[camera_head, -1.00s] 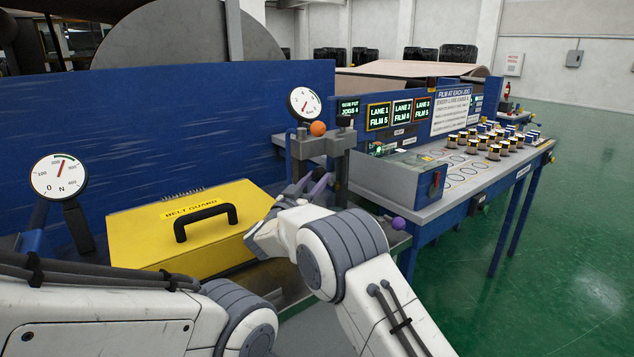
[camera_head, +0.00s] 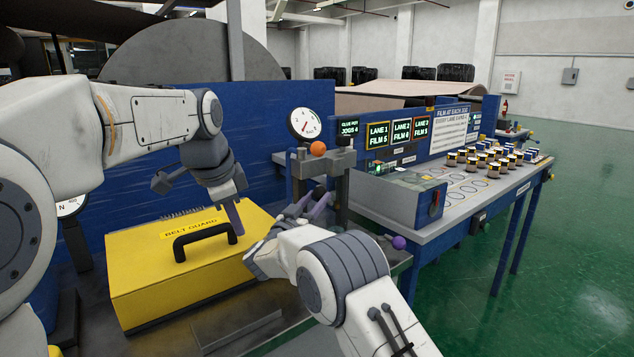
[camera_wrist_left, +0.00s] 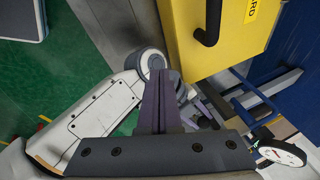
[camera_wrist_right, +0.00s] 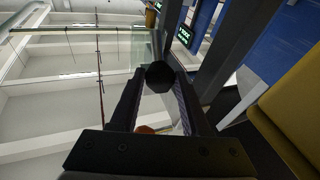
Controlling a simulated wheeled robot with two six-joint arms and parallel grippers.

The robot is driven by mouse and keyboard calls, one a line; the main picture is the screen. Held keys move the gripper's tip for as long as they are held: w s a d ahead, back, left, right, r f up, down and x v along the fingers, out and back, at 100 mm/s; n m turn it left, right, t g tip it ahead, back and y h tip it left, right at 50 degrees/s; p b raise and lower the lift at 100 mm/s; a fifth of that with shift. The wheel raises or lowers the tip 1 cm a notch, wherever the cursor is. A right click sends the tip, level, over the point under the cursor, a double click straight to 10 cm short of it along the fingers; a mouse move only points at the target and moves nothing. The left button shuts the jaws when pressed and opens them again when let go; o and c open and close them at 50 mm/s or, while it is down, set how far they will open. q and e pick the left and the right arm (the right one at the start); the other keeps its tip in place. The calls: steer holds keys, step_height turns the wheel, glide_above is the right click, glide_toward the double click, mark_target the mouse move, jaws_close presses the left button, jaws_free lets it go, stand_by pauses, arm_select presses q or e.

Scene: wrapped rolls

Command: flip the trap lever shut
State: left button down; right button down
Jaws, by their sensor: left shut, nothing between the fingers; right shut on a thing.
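My right gripper (camera_head: 318,203) is beside the grey post stand (camera_head: 341,167), at the right end of the yellow belt guard (camera_head: 180,262). In the right wrist view its fingers (camera_wrist_right: 160,88) are closed around a dark, round-ended piece (camera_wrist_right: 160,76); I cannot tell whether this is the trap lever. My left gripper (camera_head: 236,220) points down just right of the guard's black handle (camera_head: 203,236). It is shut and empty, its fingers together in the left wrist view (camera_wrist_left: 160,95). An orange ball (camera_head: 318,148) shows by the stand, and a purple ball (camera_head: 398,242) sits lower right.
A dial gauge (camera_head: 304,123) stands behind the orange ball. The blue wall (camera_head: 262,150) closes off the back.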

steer(key=shift+a, duration=0.1)
arm_select(q)
steer(key=w+d+n+t+h, duration=0.1)
steer(key=w+d+h, duration=0.2)
steer(key=w+d, duration=0.2)
steer(key=w+d+n+t+h, duration=0.2)
steer(key=w+d, duration=0.3)
steer(key=w, duration=0.5)
steer(key=w+d+n+t+h, duration=0.1)
steer(key=w+d+h, duration=0.4)
steer(key=w, duration=0.3)
steer(key=shift+d+f+t, duration=0.3)
arm_select(e)
steer(key=shift+r, duration=0.1)
arm_select(q)
steer(key=shift+s, duration=0.1)
